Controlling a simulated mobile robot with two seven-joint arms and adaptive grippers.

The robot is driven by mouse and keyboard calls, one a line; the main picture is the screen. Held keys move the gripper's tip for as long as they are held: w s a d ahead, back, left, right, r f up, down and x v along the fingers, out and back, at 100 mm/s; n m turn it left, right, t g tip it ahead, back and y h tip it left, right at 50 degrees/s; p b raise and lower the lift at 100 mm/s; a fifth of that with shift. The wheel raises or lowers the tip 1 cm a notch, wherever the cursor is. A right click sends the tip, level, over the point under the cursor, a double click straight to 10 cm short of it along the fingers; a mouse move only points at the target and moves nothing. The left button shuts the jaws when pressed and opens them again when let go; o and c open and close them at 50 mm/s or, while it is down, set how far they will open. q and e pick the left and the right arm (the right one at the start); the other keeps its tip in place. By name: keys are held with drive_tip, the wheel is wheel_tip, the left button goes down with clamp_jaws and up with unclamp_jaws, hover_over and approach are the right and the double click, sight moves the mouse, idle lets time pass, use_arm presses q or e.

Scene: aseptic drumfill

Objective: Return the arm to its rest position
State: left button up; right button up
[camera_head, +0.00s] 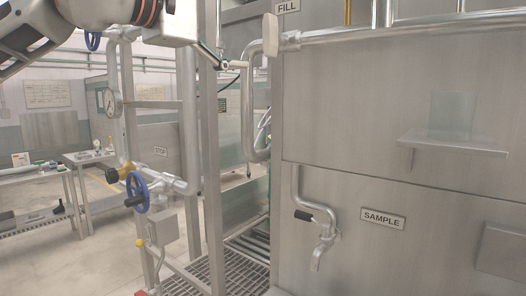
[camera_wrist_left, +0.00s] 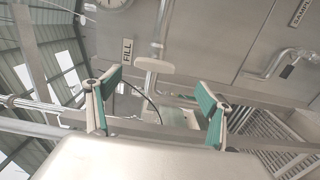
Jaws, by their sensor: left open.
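My left arm (camera_head: 30,35) comes in at the top left of the head view, raised high beside the steel filling cabinet. In the left wrist view my left gripper (camera_wrist_left: 157,88) is open, with its two green-padded fingers spread wide and nothing between them. The pale fill handle (camera_wrist_left: 153,66) lies beyond the fingers, apart from them, below the FILL label (camera_wrist_left: 127,51). In the head view this handle (camera_head: 270,36) sits just right of the arm's end. My right gripper is not in either view.
A steel pipe (camera_head: 410,30) crosses the cabinet top. A sample tap (camera_head: 322,240) and a small shelf (camera_head: 455,145) stick out from the cabinet. A blue valve wheel (camera_head: 137,192) and a gauge (camera_head: 112,103) stand on pipework at left.

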use_arm(q)
drive_tip(key=s+d+f+n+g+h, duration=0.2)
drive_tip(key=d+f+n+g+h, duration=0.4)
drive_tip(key=f, duration=0.7)
drive_tip(key=s+d+f+n+g+h, duration=0.1)
drive_tip(key=d+f+n+g+h, duration=0.2)
drive_tip(key=d+f, duration=0.75)
drive_tip(key=a+f+m+t+y, duration=0.4)
drive_tip(key=a+f+m, duration=0.3)
drive_tip(key=f+m, duration=0.6)
drive_tip(key=a+f+m+t+y, duration=0.4)
drive_tip(key=a+f+m, duration=0.45)
drive_tip(key=f, duration=0.65)
drive_tip(key=a+f+m+t+y, duration=0.4)
drive_tip(key=a+f+m, duration=0.1)
drive_tip(key=f+m, duration=0.85)
drive_tip(key=s+a+f+n+g+y, duration=0.1)
drive_tip(key=s+a+f+n+g, duration=0.1)
drive_tip(key=s+f, duration=0.5)
drive_tip(key=s+a+f+n+g+y, duration=0.2)
drive_tip(key=s+a+f+n, duration=0.2)
drive_tip(key=s+f, duration=0.3)
drive_tip(key=s+a+f+n+g+y, duration=0.2)
drive_tip(key=s+f+n, duration=0.3)
drive_tip(key=f, duration=0.7)
drive_tip(key=s+a, duration=0.1)
drive_tip(key=s, duration=0.1)
drive_tip(key=shift+s+a+f, duration=0.25)
drive_tip(key=shift+s+a, duration=0.1)
drive_tip(key=shift+s, duration=0.05)
